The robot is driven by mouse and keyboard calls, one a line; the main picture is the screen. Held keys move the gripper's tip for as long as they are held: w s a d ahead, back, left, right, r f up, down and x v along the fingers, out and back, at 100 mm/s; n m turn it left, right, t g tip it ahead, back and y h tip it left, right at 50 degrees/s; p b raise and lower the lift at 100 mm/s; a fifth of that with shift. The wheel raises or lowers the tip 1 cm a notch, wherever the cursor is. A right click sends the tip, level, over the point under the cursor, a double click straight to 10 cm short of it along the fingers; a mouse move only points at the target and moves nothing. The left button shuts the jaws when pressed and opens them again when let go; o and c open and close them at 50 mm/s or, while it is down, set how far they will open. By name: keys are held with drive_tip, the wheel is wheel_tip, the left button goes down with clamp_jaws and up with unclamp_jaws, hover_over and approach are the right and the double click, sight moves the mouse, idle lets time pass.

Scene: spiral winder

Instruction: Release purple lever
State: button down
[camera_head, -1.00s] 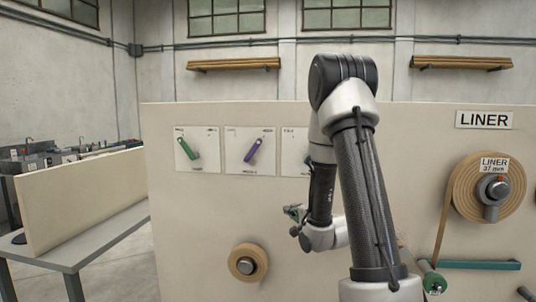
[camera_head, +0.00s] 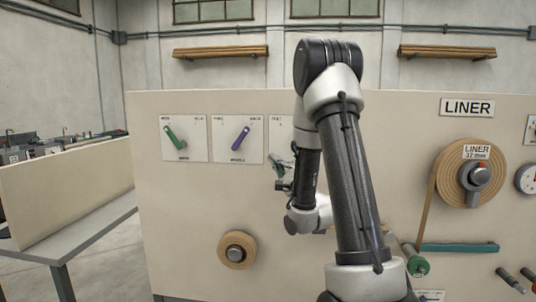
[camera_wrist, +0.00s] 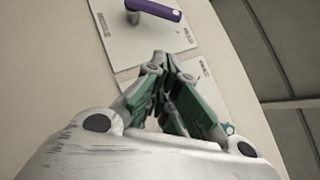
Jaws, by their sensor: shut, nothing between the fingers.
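The purple lever (camera_head: 240,139) is on a white plate (camera_head: 226,152) on the upper part of the beige panel. It slants, with its upper end to the right. In the wrist view the purple lever (camera_wrist: 154,9) shows at the top edge, partly cut off, on its white plate (camera_wrist: 130,44). My gripper (camera_head: 277,163) is to the right of and a little below the lever, apart from it. In the wrist view my gripper (camera_wrist: 160,62) has its fingers drawn together with nothing between them, pointing towards the plates.
A green lever (camera_head: 175,139) is on the plate to the left. A third plate (camera_head: 281,130) is partly hidden behind my gripper. A small roll (camera_head: 237,251) sits below, and a LINER roll (camera_head: 470,174) is at the right. A grey table (camera_head: 75,235) stands left.

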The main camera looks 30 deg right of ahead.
sight(240, 139)
drive_tip(key=x, duration=0.8)
drive_tip(key=shift+w+r, duration=0.2)
drive_tip(key=shift+w, duration=0.1)
drive_tip(key=shift+w+a+r, duration=0.65)
drive_tip(key=shift+a+r, duration=0.05)
drive_tip(key=shift+a, duration=0.25)
drive_tip(key=shift+w+a+r, duration=0.35)
drive_tip(key=shift+a+r, duration=0.05)
